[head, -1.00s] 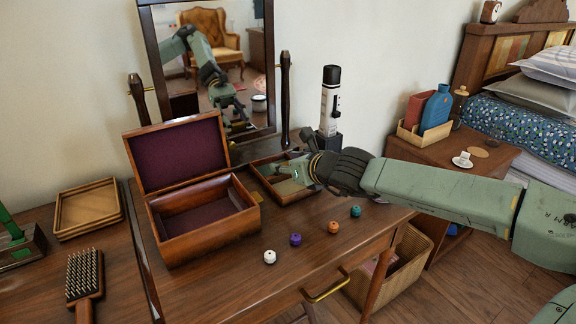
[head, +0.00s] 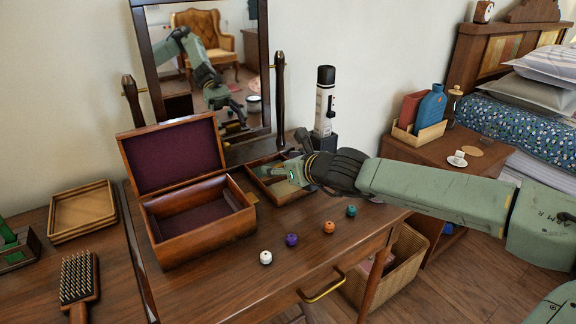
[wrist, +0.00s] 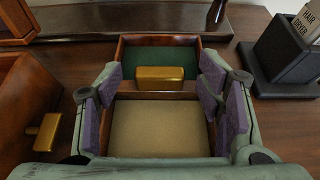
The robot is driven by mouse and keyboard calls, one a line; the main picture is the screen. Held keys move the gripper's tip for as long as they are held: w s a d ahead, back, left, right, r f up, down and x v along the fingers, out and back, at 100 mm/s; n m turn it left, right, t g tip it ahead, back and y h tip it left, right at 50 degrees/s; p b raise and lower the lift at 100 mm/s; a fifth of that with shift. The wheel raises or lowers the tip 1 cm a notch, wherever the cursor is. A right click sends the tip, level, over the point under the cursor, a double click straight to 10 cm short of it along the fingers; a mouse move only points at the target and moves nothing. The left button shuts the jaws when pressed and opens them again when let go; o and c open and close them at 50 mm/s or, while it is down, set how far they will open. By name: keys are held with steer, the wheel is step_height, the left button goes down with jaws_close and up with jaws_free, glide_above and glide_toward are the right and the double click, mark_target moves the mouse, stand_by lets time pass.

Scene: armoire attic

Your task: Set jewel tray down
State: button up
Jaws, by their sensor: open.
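The jewel tray (head: 289,199) is a small wooden tray sitting flat on the dressing table, right of the open jewelry box (head: 200,235). In the wrist view the tray (wrist: 160,128) shows a beige compartment near me and a green-lined one beyond. A gold handle (wrist: 160,79) stands on the divider between them. My gripper (head: 268,172) is low over the tray. In the wrist view my gripper (wrist: 162,75) is open, with purple-padded fingers on both sides of the handle and visible gaps to it. My gripper hides part of the tray in the head view.
Several beads, white (head: 265,257), purple (head: 291,240), orange (head: 328,227) and teal (head: 351,211), lie along the table front. A hair dryer holder (wrist: 283,55) stands right of the tray. A mirror (head: 215,70) rises behind. A hairbrush (head: 78,280) lies far left.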

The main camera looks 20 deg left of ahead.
steer(key=p+v, duration=0.3)
steer(key=v, duration=0.9)
